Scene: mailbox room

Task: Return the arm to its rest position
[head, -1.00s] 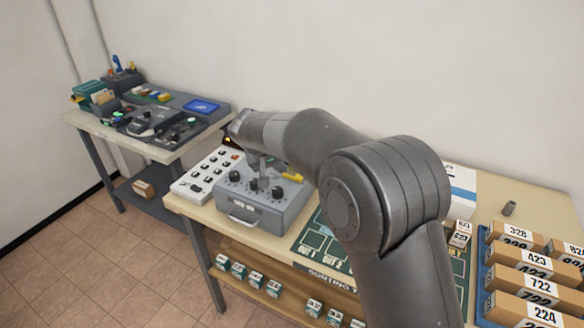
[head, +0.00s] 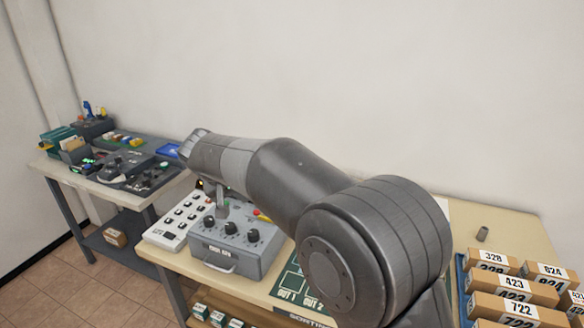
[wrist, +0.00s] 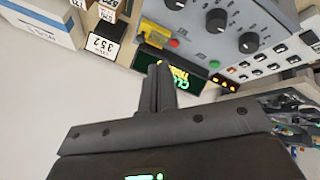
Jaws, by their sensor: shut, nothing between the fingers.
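My gray arm (head: 300,180) reaches from the lower right of the head view up and left over the sorting table. Its wrist end is above the gray control box (head: 262,248) with black knobs. My gripper (wrist: 159,68) shows in the wrist view with its two dark fingers together and nothing between them. In that view the control box (wrist: 275,22) lies beyond the fingertips at the top, with a yellow part beside it. The fingertips appear apart from the box.
A white button panel (head: 178,222) stands left of the box. A green sorting mat (head: 292,285) lies to its right, partly behind my arm. Numbered parcels (head: 512,285) fill a blue tray at the right. A second desk (head: 110,188) with equipment stands at the left.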

